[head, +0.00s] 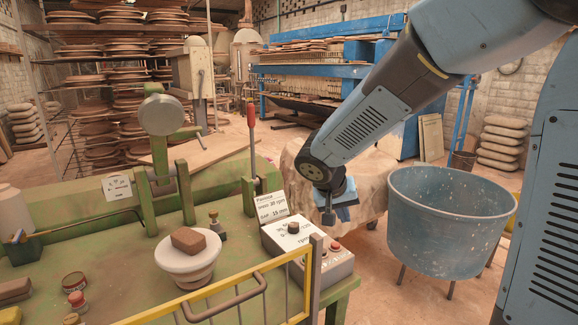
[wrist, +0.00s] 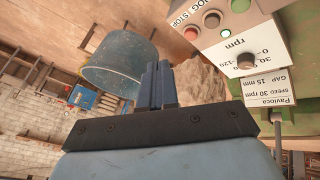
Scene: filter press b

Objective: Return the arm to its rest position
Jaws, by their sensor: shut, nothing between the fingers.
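My gripper (head: 328,217) hangs from my blue-grey arm, pointing down, just right of the control box (head: 310,258) in the head view. In the wrist view my gripper (wrist: 157,82) has its two fingers together with nothing between them. It looks apart from the box. The control box carries a dark knob marked rpm (head: 293,228), a red button (head: 335,246) and a card reading Pavioca, speed 30 rpm, gap 15 mm (head: 270,207). The box also shows upside down in the wrist view (wrist: 240,45).
A large blue tub (head: 450,225) on legs stands right of my gripper. A green bench (head: 130,240) holds a white bowl (head: 188,262) with a brown block. A yellow rail (head: 225,287) crosses the bench front. A red-handled lever (head: 251,130) rises left of the box.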

